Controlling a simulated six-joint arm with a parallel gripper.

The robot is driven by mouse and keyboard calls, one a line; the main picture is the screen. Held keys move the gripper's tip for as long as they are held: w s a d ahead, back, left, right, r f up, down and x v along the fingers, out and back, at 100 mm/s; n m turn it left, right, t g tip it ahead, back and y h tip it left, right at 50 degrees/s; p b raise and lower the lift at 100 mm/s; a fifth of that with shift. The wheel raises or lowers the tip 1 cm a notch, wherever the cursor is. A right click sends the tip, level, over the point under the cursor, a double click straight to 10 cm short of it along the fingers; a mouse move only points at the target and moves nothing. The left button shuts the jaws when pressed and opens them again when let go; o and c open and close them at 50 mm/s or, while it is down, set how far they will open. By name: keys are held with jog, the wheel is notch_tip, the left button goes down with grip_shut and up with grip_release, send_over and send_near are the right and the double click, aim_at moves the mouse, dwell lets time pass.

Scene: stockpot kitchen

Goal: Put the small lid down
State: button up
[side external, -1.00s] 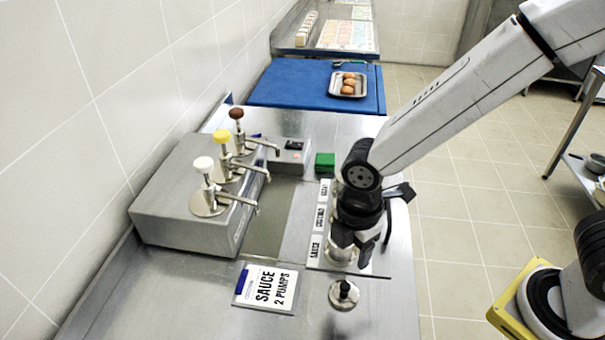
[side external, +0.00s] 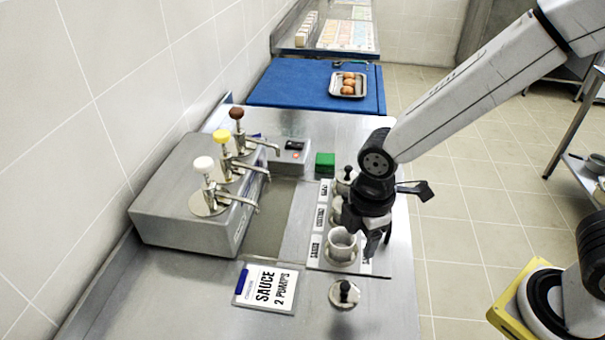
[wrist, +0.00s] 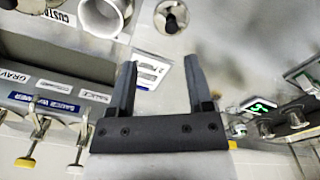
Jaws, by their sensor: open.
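The small lid (side external: 344,294), a steel disc with a black knob, lies knob up on the steel counter in front of the row of cups. It also shows at the top of the wrist view (wrist: 171,15). My gripper (side external: 378,242) is open and empty, above and right of the nearest cup and apart from the lid. The wrist view shows nothing between its two fingers (wrist: 160,75). The nearest steel cup (side external: 341,246), by the SAUCE label, is uncovered. Cups behind it are partly hidden by my gripper; a black knob shows at the farthest.
A pump dispenser (side external: 185,220) with white, yellow and brown knobs stands left. A SAUCE 2 PUMPS card (side external: 266,288) lies left of the lid. Behind are a green block (side external: 325,162) and a blue board (side external: 290,88) with a tray of eggs. The front counter is mostly clear.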

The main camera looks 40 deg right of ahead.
jog(key=s+d+m+t, duration=0.1)
jog(key=d+m+t, duration=0.1)
jog(key=d+m, duration=1.2)
jog(key=shift+d+r+m, duration=0.15)
jog(key=shift+r+m, duration=0.25)
jog(key=shift+m, duration=0.2)
